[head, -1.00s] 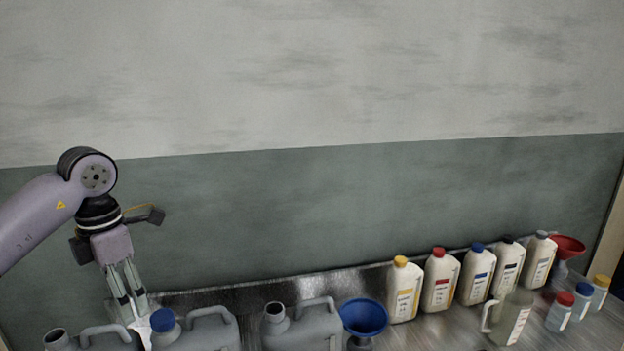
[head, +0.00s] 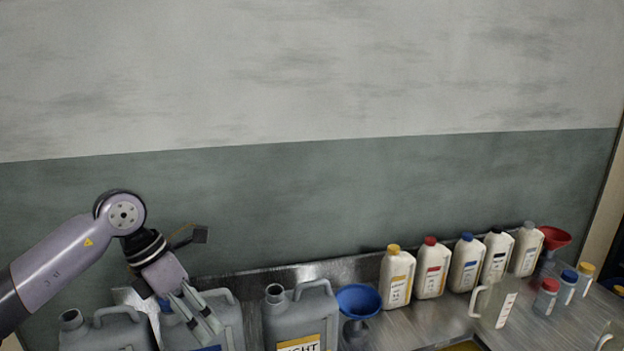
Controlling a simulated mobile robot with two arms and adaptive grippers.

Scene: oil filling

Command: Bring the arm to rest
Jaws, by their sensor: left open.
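My left arm (head: 62,262) comes in from the left. My left gripper (head: 203,325) points down and to the right, with its fingers apart and nothing visible between them. It shows in front of a grey canister with a blue label (head: 232,318) and hides part of it; I cannot tell whether it touches. My right gripper is not in view.
Grey canisters stand on both sides, one at left (head: 105,335) and one at right (head: 300,315). A blue funnel (head: 358,300), several capped white bottles (head: 431,268), a jug (head: 495,303) and a red funnel (head: 553,238) stand along the metal bench. The wall above is clear.

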